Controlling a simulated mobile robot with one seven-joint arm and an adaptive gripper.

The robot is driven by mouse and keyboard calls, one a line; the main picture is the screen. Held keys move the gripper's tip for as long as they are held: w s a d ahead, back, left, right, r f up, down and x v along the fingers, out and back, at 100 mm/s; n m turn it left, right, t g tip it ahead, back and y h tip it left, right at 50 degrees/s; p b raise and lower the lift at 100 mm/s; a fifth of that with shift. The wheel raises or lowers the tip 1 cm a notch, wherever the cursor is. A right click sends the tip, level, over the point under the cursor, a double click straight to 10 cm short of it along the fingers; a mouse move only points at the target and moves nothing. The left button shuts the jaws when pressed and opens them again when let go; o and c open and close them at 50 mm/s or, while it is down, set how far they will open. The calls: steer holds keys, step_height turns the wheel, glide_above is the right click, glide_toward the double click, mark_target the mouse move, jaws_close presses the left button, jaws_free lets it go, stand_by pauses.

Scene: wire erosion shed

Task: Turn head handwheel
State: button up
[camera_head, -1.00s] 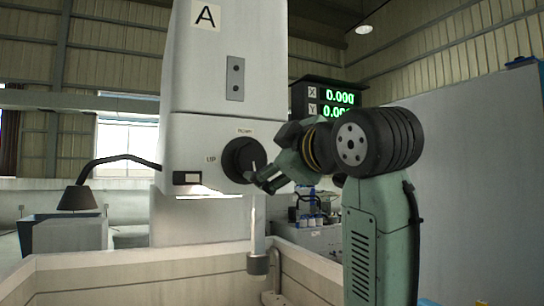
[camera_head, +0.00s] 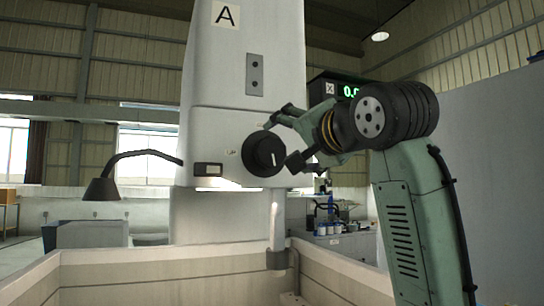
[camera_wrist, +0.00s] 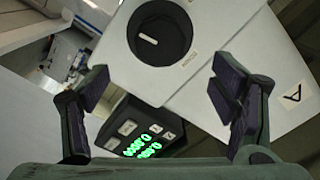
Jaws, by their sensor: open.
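The head handwheel is a round black knob (camera_head: 263,153) with a white pointer line, on the front of the white machine head (camera_head: 225,120) marked "A". The knob also shows in the wrist view (camera_wrist: 160,42), top centre, beyond the fingertips. Its white line is tilted in the wrist view and near upright in the head view. My gripper (camera_head: 284,140) is at the right of the knob, fingers spread. In the wrist view my gripper (camera_wrist: 165,88) is wide open and empty, and the knob lies ahead of the gap between the fingers. I cannot tell whether a finger touches it.
A digital readout (camera_head: 340,90) with green numbers is behind my arm. A bent lamp (camera_head: 103,188) hangs at the left of the head. Below is an open pale tank (camera_head: 150,275), with a vertical nozzle (camera_head: 277,250) above it. A grey wall panel (camera_head: 480,170) stands at the right.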

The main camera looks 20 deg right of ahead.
mark_target(274, 150)
steer(key=w+p, duration=0.4)
steer(key=w, duration=0.5)
steer(key=shift+w+a+r, duration=0.1)
steer(key=shift+w+a, duration=0.05)
steer(key=shift+w, duration=0.8)
steer(key=shift+c, duration=0.5)
steer(key=c, duration=1.1)
steer(key=shift+o, duration=0.2)
